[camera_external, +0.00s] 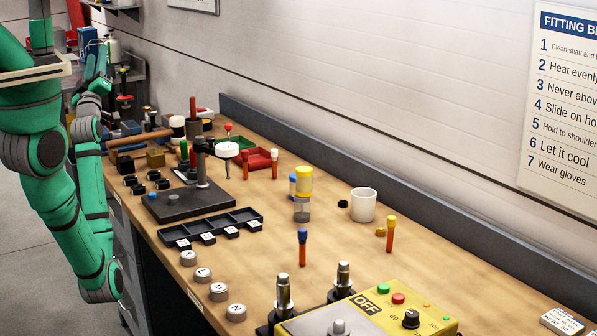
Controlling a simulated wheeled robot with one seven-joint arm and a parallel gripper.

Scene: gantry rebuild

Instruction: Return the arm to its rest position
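My green arm (62,205) hangs at the left, beside the near left edge of the workbench (345,270). It bends low at the elbow, and the forearm folds back up toward the top left. Its far end, where my gripper (103,62) seems to be, is small against the clutter behind. I cannot make out the fingers or anything held in them. The arm appears clear of the objects on the bench.
The bench holds a black press stand (187,204), a black compartment tray (211,228), several round weights, a white cup (363,205), a yellow-capped jar (303,193) and a yellow control box (375,312). Open floor (35,270) lies left of the bench.

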